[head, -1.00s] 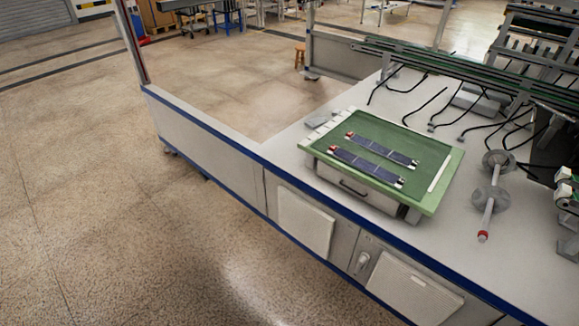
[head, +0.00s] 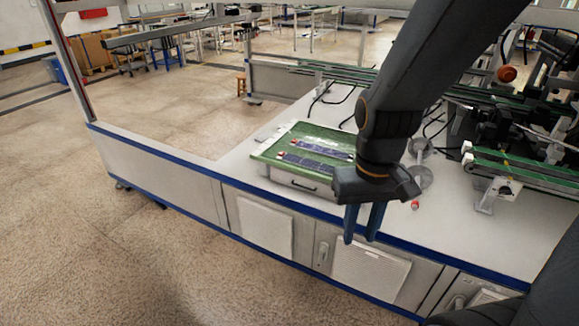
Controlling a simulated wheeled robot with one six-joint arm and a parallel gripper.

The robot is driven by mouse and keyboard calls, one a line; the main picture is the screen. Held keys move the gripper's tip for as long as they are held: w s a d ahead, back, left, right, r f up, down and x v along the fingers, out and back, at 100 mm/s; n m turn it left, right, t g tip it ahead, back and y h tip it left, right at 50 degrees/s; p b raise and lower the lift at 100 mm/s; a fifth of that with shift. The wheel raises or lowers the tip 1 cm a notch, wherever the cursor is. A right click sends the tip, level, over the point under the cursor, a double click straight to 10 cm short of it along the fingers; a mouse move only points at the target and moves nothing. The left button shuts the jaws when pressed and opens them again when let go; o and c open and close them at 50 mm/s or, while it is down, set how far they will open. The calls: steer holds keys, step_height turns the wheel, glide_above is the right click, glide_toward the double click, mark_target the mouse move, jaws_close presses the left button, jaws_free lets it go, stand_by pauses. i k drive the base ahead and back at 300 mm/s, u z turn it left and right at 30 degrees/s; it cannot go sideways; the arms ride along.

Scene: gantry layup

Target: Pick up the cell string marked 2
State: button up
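Two dark blue cell strings lie side by side on a green-topped tray (head: 262,154) on the white bench. The far string (head: 322,149) and the near string (head: 308,164) each have a small red and white patch at the left end. The marks are too small to read, so I cannot tell which is 2. My gripper (head: 362,238) points down, to the right of the tray and nearer to the camera. Its two blue fingers are apart with nothing between them. My gripper and arm hide the right end of the tray and perhaps the string ends.
Black cables (head: 320,100) lie on the bench behind the tray. A grey stand (head: 420,178) is right of my arm. Green-railed machinery (head: 520,165) fills the right side. A low bench wall (head: 160,165) runs to the left, with open floor beyond.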

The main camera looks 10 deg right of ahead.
mark_target(317, 165)
steer(key=u, duration=0.55)
steer(key=k, duration=0.65)
steer(key=u, duration=0.65)
steer(key=i, duration=0.95)
steer(key=z, duration=0.65)
steer(key=i, duration=1.1)
steer(key=z, duration=0.65)
